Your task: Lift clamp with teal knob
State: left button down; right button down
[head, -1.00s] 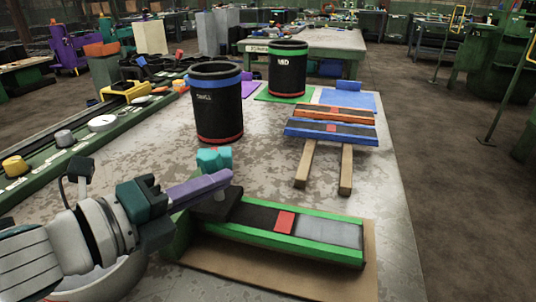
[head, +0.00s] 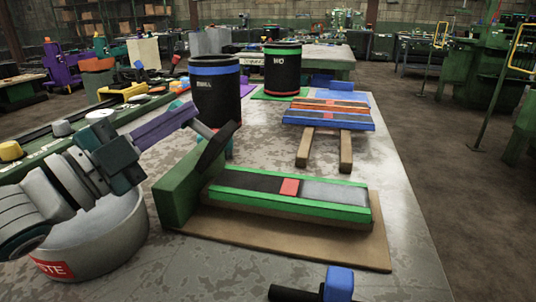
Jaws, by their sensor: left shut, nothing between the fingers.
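The clamp's dark plate (head: 216,147) stands tilted up at the left end of the green-edged fixture (head: 310,190), beside a green block (head: 178,187). A little of the teal knob (head: 229,149) shows behind the plate; most of it is hidden. My left gripper (head: 203,128), with purple fingers, is shut and empty. Its grey tip is at the near-left face of the raised plate; I cannot tell whether it touches. A dark strip with a red patch (head: 289,187) lies in the fixture. My right gripper is not in view.
A grey waste bowl (head: 85,245) stands below my left arm. Two black bins (head: 216,100) (head: 282,72) stand behind. A blue-and-orange rack (head: 328,119) on wooden bars is at back right. A blue-ended black tool (head: 339,282) shows at the bottom edge. The right tabletop is clear.

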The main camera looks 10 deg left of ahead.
pick_arm(q)
jog(key=shift+w+a+f+b, duration=0.1)
jog(key=shift+a+f+b, duration=0.2)
jog(key=shift+a, duration=0.45)
jog(key=shift+s+a+f+b, duration=0.1)
jog(key=shift+a+f+b, duration=0.1)
jog(key=shift+a+b, duration=0.4)
jog(key=shift+w+a+f+b, duration=0.1)
jog(key=shift+a+f+b, duration=0.15)
jog(key=shift+a, duration=0.6)
jog(key=shift+a+f, duration=0.1)
jog(key=shift+a, duration=0.05)
notch_tip(320, 180, up, 20)
jog(key=p, duration=0.6)
jog(key=shift+p, duration=0.35)
